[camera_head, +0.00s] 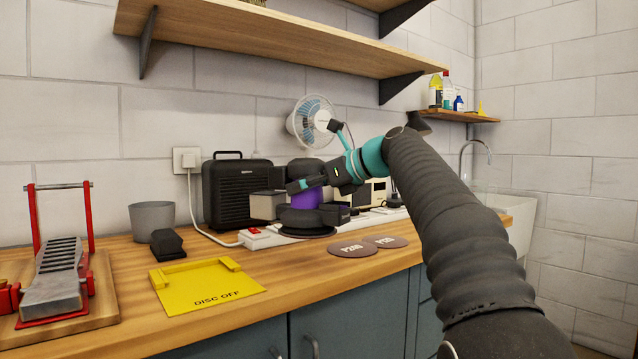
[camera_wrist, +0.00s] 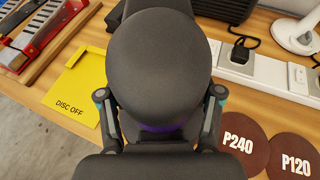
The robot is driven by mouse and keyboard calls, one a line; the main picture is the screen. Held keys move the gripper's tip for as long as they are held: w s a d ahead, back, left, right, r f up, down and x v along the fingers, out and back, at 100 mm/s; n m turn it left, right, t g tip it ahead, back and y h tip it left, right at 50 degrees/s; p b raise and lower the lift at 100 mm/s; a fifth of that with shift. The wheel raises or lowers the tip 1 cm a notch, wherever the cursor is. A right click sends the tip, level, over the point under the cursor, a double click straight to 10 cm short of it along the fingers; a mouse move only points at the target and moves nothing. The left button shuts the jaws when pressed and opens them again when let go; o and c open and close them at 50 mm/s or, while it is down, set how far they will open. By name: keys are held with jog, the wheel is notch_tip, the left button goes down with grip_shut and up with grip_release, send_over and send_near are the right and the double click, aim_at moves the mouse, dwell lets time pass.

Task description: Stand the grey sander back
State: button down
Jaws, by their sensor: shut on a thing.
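The sander (camera_head: 304,219) has a rounded dark grey top, a purple band and a wide dark round base. It looks upright in the head view, over the bench near the power strip. My gripper (camera_head: 314,190) is shut on its purple middle. In the wrist view the sander's grey top (camera_wrist: 160,65) fills the centre, with a finger on each side, and hides much of the bench. I cannot tell whether its base touches anything below. A yellow plate marked DISC OFF (camera_head: 207,289) lies flat and empty on the bench to the left.
Sanding discs P240 (camera_head: 352,249) and P120 (camera_head: 385,241) lie right of the sander. A white power strip (camera_head: 262,236) runs behind it. A black block (camera_head: 167,244), grey cup (camera_head: 153,220) and red-framed metal device (camera_head: 58,275) stand left. A shelf (camera_head: 270,40) hangs above.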

aim_at(328, 208)
jog(key=s+a+f, duration=0.1)
jog(key=a+f+b, duration=0.1)
jog(key=a, duration=0.1)
jog(key=s+a+f+b, duration=0.1)
jog(key=a, duration=0.1)
jog(key=shift+s+a, duration=0.2)
jog(key=shift+s, duration=0.1)
jog(key=shift+f+b, duration=0.9)
jog(key=shift+f, duration=1.6)
jog(key=shift+f, duration=0.4)
jog(key=shift+c, duration=1)
grip_release()
jog(key=shift+w+f, duration=0.15)
jog(key=shift+f, duration=0.15)
jog(key=shift+r, duration=0.25)
jog(key=shift+r, duration=0.3)
jog(key=v, duration=1.2)
jog(key=shift+d+r+p, duration=0.15)
jog(key=shift+r+p, duration=0.25)
